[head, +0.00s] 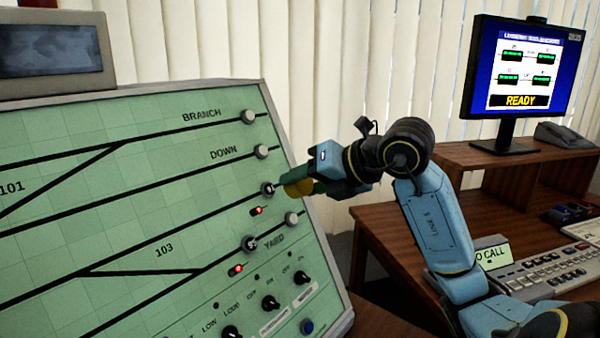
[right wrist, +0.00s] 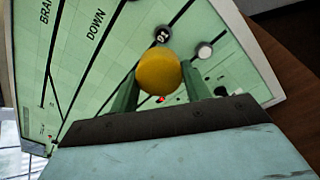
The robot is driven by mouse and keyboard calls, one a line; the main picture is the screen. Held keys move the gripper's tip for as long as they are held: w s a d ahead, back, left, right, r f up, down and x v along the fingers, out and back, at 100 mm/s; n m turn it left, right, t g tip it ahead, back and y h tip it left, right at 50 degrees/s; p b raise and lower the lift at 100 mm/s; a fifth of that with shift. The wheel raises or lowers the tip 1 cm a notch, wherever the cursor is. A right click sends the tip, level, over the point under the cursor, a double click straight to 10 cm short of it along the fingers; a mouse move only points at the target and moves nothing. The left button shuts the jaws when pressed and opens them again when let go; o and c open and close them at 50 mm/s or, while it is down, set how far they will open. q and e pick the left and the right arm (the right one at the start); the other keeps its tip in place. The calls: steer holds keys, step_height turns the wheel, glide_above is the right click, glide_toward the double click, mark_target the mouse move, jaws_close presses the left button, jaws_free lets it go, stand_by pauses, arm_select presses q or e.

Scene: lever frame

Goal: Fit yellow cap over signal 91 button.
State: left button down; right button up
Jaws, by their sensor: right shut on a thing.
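My right gripper (head: 302,182) is shut on a yellow cap (head: 297,187) and holds it just in front of the sloped green panel. The cap also shows in the right wrist view (right wrist: 158,72), round and gripped between the two green fingers (right wrist: 160,88). A dark round button with a white number (head: 267,188) sits on the panel just left of the cap. In the right wrist view this button (right wrist: 162,34) shows just beyond the cap, uncovered; its number is too small to read surely. The cap appears apart from the button. My left gripper is out of view.
The green panel (head: 120,230) fills the left. White buttons (head: 261,151) and another dark numbered button (head: 250,243) are nearby. A red lamp (head: 258,211) glows below the first dark button. Knobs line the panel's lower edge. A desk with a monitor (head: 520,68) stands right.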

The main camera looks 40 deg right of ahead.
mark_target(271, 190)
steer(key=shift+d+r+m+t+h, duration=0.3)
steer(key=shift+d+m+h, duration=0.2)
steer(key=shift+x, duration=4.55)
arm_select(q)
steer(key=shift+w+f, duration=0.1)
arm_select(e)
steer(key=shift+f, duration=0.1)
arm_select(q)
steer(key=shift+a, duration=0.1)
arm_select(e)
steer(key=shift+w, duration=0.1)
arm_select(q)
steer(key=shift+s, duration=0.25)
arm_select(e)
steer(key=o, duration=1.5)
